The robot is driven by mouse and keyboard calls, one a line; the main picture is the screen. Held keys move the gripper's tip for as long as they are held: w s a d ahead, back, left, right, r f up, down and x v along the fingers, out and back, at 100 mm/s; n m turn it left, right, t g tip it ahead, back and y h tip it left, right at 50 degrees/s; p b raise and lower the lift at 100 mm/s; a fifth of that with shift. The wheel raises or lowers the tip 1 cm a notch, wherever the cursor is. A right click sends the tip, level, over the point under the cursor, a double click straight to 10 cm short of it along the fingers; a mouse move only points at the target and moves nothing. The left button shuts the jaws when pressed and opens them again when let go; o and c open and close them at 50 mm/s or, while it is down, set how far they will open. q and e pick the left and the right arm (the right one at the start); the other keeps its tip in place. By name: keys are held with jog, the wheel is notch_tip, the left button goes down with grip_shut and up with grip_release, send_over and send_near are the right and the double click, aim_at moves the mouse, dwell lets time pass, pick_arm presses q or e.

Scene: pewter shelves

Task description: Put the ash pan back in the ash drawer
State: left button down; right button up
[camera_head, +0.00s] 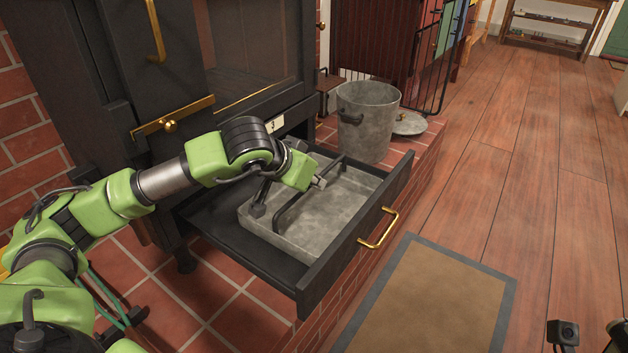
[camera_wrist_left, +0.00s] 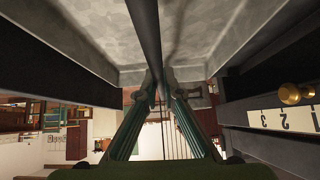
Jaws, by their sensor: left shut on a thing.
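The grey metal ash pan (camera_head: 338,207) is within the walls of the pulled-out black ash drawer (camera_head: 335,269). Whether its bottom rests on the drawer floor is hidden. A dark bar handle (camera_head: 292,207) spans the top of the pan. My left gripper (camera_head: 318,183) is at this handle, over the pan. In the left wrist view, the fingers (camera_wrist_left: 158,90) close around the handle (camera_wrist_left: 145,25), with the pan's pale inside (camera_wrist_left: 95,30) beyond. The drawer has a brass pull on its front. My right gripper's fingers are not seen.
A grey metal bucket (camera_head: 368,122) stands on the brick hearth behind the drawer, with a round lid (camera_head: 410,123) beside it. The black stove (camera_head: 75,85) is at the left. A brown mat (camera_head: 430,300) lies on the wooden floor, which is largely clear at right.

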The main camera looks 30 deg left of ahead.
pick_arm(q)
jog(key=shift+w+r, duration=0.1)
jog(key=shift+r, duration=0.05)
jog(key=c, duration=2.1)
grip_release()
jog(key=shift+f, duration=0.2)
jog(key=v, duration=1.2)
jog(key=shift+r, duration=0.2)
jog(key=shift+f, duration=0.1)
